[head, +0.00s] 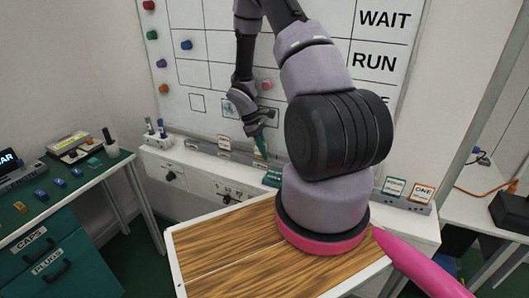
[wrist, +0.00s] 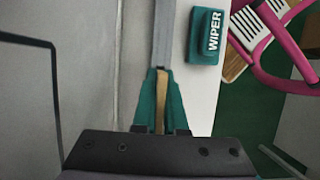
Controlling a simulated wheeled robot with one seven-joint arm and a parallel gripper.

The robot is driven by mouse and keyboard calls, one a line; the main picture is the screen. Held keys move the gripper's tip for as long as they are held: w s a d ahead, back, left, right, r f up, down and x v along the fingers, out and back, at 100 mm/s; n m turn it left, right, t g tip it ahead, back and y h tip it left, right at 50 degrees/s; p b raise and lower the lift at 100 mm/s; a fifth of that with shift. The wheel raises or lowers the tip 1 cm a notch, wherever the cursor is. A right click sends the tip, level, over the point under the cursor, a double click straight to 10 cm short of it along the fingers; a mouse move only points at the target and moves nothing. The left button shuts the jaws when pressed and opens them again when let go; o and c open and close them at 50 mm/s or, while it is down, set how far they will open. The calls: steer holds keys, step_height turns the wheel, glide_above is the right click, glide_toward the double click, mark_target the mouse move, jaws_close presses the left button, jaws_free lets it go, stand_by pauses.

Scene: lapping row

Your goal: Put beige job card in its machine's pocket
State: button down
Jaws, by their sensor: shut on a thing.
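My gripper (head: 261,150) is in front of the lower part of the whiteboard, pointing down over the narrow ledge. Its teal fingers show in the wrist view (wrist: 160,112), shut on a thin beige card (wrist: 160,98) seen edge-on. In the head view the card cannot be made out at the fingers. A pale grey strip runs ahead of the fingertips in the wrist view. I cannot tell which place is the card's machine pocket.
A teal wiper (wrist: 206,36) lies on the white ledge, right of the fingers. The whiteboard (head: 215,72) stands close behind my gripper. Small labelled cards (head: 424,192) stand on the ledge's right end. A green bench (head: 60,205) with small blocks is at left.

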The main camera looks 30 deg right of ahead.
steer(key=shift+f, duration=0.6)
steer(key=c, duration=1)
jaws_free()
steer(key=shift+r, duration=0.15)
